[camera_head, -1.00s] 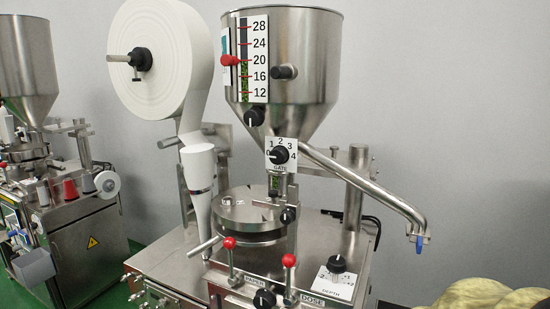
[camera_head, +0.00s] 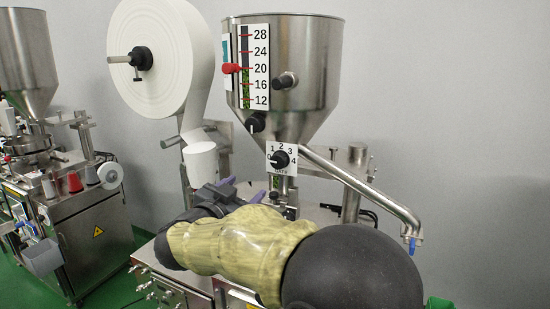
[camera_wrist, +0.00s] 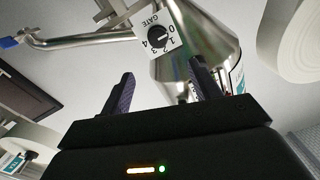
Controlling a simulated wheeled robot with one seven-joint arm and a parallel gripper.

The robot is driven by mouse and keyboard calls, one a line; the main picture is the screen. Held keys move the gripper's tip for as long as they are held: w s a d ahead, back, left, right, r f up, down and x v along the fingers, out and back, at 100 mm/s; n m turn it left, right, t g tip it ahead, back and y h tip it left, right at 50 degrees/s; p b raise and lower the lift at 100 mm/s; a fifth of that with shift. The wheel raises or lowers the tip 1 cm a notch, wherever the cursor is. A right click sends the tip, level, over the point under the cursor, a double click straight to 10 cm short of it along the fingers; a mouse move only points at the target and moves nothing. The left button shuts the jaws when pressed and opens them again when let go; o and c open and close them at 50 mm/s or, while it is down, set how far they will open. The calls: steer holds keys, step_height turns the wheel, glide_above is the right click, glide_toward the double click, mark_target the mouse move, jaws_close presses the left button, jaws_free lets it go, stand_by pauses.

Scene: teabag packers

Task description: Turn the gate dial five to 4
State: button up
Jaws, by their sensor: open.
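The gate dial (camera_head: 280,157) is a black round knob on a white square plate numbered 0 to 4, below the steel hopper in the head view. It also shows at the top of the wrist view (camera_wrist: 157,37), turned by the camera's tilt. The knob's pointer is too small to read surely. My gripper (camera_head: 243,190) is open and empty, below and left of the dial in the head view. In the wrist view its two fingers (camera_wrist: 161,75) stand apart, with the dial beyond and between them, not touched. The plate's GATE lettering is partly hidden in the head view.
The steel hopper (camera_head: 310,60) with its level scale (camera_head: 255,68) stands above. A steel pipe (camera_head: 365,188) slants down right of the dial. A large white paper roll (camera_head: 165,60) is at left. A second machine (camera_head: 85,225) stands further left. My arm covers the machine's lower front.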

mark_target(277, 163)
steer(key=shift+s+r, duration=0.1)
steer(key=shift+s, duration=0.05)
steer(key=p+x, duration=0.6)
steer(key=x, duration=1)
steer(key=shift+w+d+r, duration=0.15)
steer(key=shift+w+d, duration=0.25)
steer(key=shift+w, duration=0.35)
steer(key=shift+s, duration=0.1)
steer(key=shift+c, duration=0.2)
steer(key=shift+s, duration=0.1)
steer(key=c, duration=0.9)
